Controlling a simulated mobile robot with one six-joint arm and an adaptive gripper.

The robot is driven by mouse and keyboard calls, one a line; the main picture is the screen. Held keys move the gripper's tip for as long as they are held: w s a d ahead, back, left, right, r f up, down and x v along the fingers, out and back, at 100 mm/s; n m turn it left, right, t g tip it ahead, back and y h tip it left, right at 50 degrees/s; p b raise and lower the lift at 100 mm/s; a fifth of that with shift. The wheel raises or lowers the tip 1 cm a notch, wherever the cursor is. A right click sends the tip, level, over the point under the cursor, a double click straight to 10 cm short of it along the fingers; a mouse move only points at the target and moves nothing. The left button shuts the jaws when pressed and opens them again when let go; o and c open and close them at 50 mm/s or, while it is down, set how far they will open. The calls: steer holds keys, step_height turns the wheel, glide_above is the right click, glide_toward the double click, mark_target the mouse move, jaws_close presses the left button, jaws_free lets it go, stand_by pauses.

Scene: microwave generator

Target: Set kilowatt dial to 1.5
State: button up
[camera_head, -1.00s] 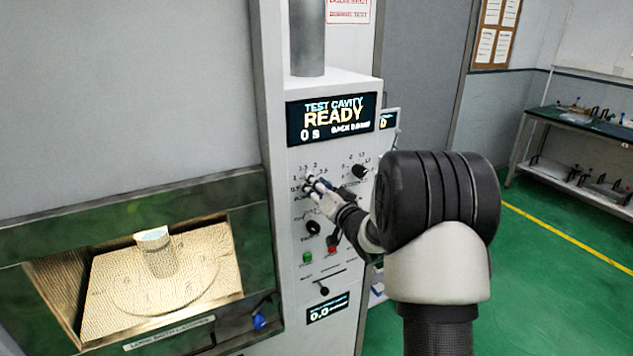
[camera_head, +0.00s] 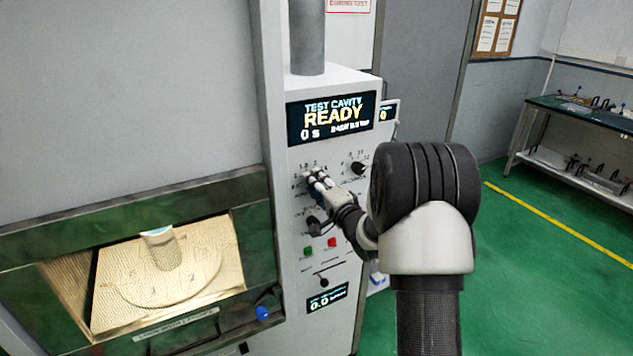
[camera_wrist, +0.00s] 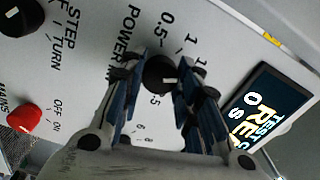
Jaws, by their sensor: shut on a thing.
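The kilowatt dial is a small round black knob (camera_wrist: 158,72) with a white mark, at the upper middle of the wrist view. Its printed scale shows 0.5, 1 and further numbers partly covered by my fingers. I cannot tell which number the mark points at. My gripper (camera_wrist: 155,85) has its blue-padded fingers on both sides of the knob and is shut on it. In the head view my gripper (camera_head: 317,182) is at the upper left of the control panel (camera_head: 345,215) and hides the dial.
Another black knob (camera_head: 358,168) is to the right. A black step-turn knob (camera_wrist: 20,15) and a red mains knob (camera_wrist: 24,118) are at the left of the wrist view. Green (camera_head: 308,252) and red (camera_head: 332,242) buttons sit lower. The display (camera_head: 333,118) reads READY.

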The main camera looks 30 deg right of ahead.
steer(key=shift+m, duration=0.3)
stand_by(0.4)
steer(key=o, duration=1.1)
steer(key=shift+s, duration=0.1)
steer(key=s, duration=1.1)
steer(key=shift+s+d, duration=0.25)
steer(key=shift+s, duration=0.15)
